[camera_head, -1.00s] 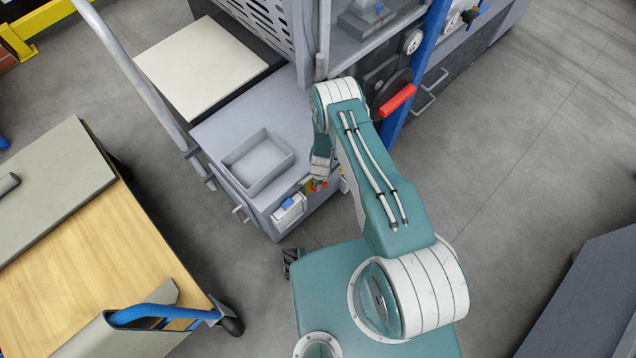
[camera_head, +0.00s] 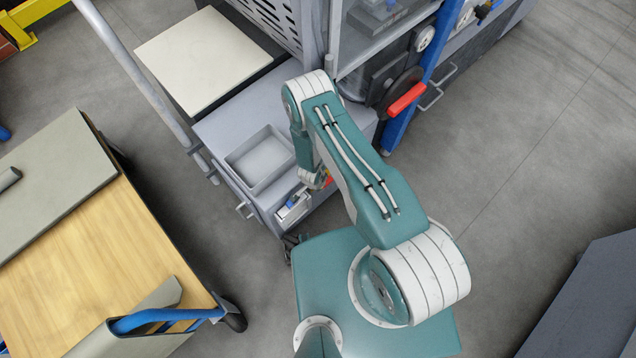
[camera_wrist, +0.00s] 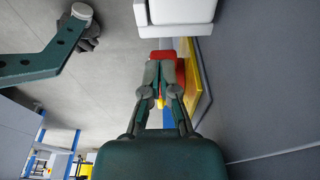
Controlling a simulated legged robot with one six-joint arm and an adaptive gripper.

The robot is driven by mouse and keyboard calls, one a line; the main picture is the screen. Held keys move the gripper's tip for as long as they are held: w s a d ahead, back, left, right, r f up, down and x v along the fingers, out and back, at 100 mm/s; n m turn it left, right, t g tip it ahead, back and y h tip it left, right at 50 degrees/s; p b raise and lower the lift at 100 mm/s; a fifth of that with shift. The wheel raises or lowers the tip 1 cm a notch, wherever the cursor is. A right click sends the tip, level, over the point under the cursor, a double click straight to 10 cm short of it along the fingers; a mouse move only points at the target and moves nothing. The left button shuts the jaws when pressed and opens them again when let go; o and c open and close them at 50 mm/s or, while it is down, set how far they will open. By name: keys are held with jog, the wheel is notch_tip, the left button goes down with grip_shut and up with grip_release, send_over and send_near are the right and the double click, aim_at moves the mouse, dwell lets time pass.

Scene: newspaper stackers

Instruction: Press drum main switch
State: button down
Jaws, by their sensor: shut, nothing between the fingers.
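The drum main switch appears as a red part (camera_wrist: 163,55) on a yellow plate (camera_wrist: 193,75) in the wrist view, on the side of a grey cabinet. My gripper (camera_wrist: 160,68) is shut and empty, its fingertips in front of the red part and overlapping it; I cannot tell whether they touch. In the head view only a small red and yellow bit of the switch (camera_head: 328,181) shows beside my wrist, at the cabinet corner. My fingers are not clearly visible there, and my arm hides most of the switch.
A white box (camera_wrist: 180,14) sits close by the switch. The grey cabinet (camera_head: 225,130) has an open tray (camera_head: 258,160) on top. A red handle (camera_head: 406,99) is at the machine on the right. A wooden-topped cart (camera_head: 100,250) stands left.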

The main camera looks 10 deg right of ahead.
jog(key=shift+s+a+f, duration=0.2)
jog(key=shift+s+f, duration=0.1)
jog(key=shift+s, duration=0.1)
dwell(0.4)
notch_tip(320, 180, up, 12)
jog(key=a, duration=0.1)
jog(key=shift+s+a, duration=0.2)
jog(key=shift+a, duration=0.05)
dwell(0.3)
jog(key=shift+s, duration=0.1)
dwell(0.4)
